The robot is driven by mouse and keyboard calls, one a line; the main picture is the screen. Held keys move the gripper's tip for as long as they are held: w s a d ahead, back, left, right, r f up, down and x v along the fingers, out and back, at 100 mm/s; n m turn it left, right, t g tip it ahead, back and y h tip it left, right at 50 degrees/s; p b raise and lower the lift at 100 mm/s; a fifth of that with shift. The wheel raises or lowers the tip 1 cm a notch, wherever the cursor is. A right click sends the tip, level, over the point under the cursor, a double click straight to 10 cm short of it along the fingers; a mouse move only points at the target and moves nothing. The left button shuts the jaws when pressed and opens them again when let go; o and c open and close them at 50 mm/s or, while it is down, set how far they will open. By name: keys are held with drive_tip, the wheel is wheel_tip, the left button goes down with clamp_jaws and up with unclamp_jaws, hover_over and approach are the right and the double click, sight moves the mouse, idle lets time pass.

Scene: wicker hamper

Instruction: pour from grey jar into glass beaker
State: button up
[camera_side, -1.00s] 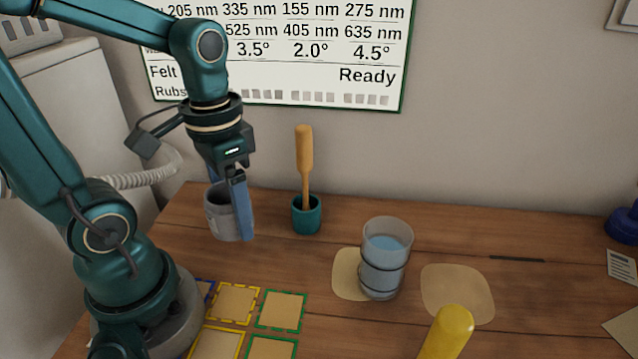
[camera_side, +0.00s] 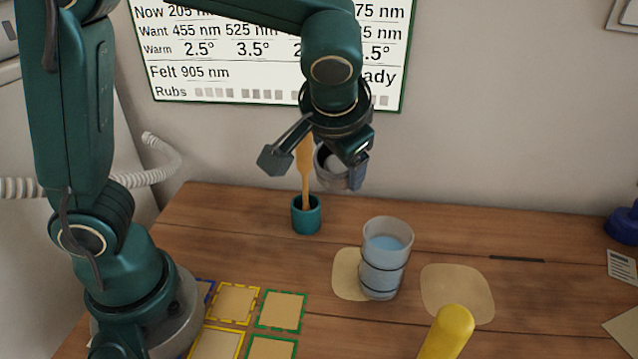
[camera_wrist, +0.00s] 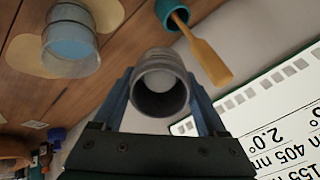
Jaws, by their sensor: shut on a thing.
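The grey jar (camera_side: 332,172) is held in the air by my gripper (camera_side: 350,182), up and to the left of the glass beaker in the side view. In the wrist view the jar (camera_wrist: 160,78) sits between the two blue fingers of my gripper (camera_wrist: 160,95), which are shut on it. A pale round surface shows inside its mouth. The glass beaker (camera_side: 383,270) stands upright on the table with blue liquid in it and dark bands around it. It also shows in the wrist view (camera_wrist: 70,45), apart from the jar.
A teal cup (camera_side: 306,216) with a wooden paddle (camera_side: 305,165) stands behind and left of the beaker. A yellow rounded object (camera_side: 450,332) stands at the front. A pale mat (camera_side: 457,292) lies right of the beaker. Framed squares (camera_side: 281,310) lie front left.

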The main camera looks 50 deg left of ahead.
drive_tip(key=w+d+m+t, duration=0.1)
drive_tip(key=w+m+t, duration=0.15)
drive_tip(key=w, duration=1.05)
drive_tip(key=s+d+f+t+y, duration=0.1)
drive_tip(key=s+d+f+t, duration=0.1)
drive_tip(key=s+d, duration=0.3)
drive_tip(key=shift+s+d+f+y, duration=0.2)
drive_tip(key=shift+s+y, duration=0.1)
drive_tip(key=shift+s, duration=0.7)
drive_tip(key=shift+s+d+f+n, duration=0.15)
drive_tip(key=shift+s+d+n, duration=0.1)
drive_tip(key=shift+s+d, duration=0.15)
drive_tip(key=shift+s+d+r+t+y, duration=0.15)
drive_tip(key=shift+r+t+y, duration=0.15)
drive_tip(key=shift+t+y, duration=0.4)
drive_tip(key=shift+s+r+t+y, duration=0.2)
drive_tip(key=shift+r+t+y, duration=0.15)
drive_tip(key=shift+t, duration=0.5)
drive_tip(key=shift+s+d+r+t+y, duration=0.15)
drive_tip(key=shift+r+t+y, duration=0.15)
drive_tip(key=shift+t+y, duration=0.4)
idle(2.5)
